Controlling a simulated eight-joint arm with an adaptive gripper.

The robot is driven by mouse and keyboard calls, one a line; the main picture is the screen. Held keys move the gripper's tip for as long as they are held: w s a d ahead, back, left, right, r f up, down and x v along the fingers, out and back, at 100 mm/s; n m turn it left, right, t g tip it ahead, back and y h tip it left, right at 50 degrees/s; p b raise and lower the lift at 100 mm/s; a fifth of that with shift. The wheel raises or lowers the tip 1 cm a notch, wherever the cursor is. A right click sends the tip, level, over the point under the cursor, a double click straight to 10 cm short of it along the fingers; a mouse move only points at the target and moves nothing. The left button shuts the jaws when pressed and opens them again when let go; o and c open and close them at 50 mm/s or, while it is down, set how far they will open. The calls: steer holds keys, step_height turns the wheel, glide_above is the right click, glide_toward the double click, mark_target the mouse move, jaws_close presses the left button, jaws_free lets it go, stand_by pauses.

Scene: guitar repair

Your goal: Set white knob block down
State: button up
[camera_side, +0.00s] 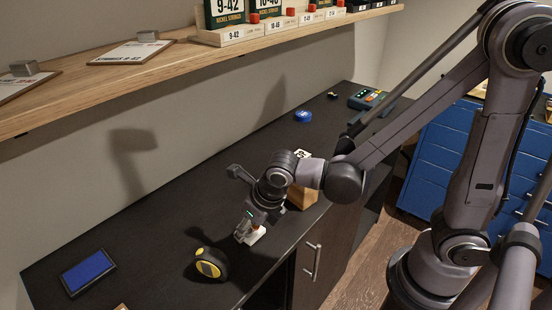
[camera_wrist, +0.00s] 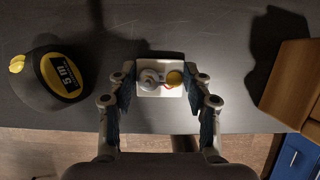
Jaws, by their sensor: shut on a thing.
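The white knob block (camera_wrist: 147,91) is a small white plate with a grey knob and a yellow round part with a bit of red on top. In the wrist view it sits between the two fingers of my gripper (camera_wrist: 160,76), which is shut on it. In the side view the block (camera_side: 255,235) shows as a white piece at the tip of my gripper (camera_side: 246,226), low over the dark worktop (camera_side: 160,225), near its front edge. Whether its underside touches the worktop I cannot tell. The fingers partly hide the block in the side view.
A black and yellow tape measure (camera_side: 211,263) stands just left of the block. A wooden box (camera_side: 303,196) is to its right. A blue-topped tray (camera_side: 88,272) lies far left, and a blue round item (camera_side: 303,116) farther back. The worktop behind my gripper is clear.

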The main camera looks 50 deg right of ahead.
steer(key=shift+f, duration=0.35)
steer(key=shift+f, duration=0.1)
steer(key=o, duration=1.1)
steer(key=shift+o, duration=0.2)
steer(key=shift+v, duration=6.05)
steer(key=s+d+m+t, duration=0.1)
steer(key=d+m, duration=0.5)
steer(key=m, duration=1.2)
steer(key=d+m+t, duration=0.1)
steer(key=d+m, duration=0.5)
steer(key=m, duration=1.2)
steer(key=shift+s+r+t, duration=0.25)
steer(key=shift+s+t, duration=0.05)
steer(key=shift+s, duration=0.1)
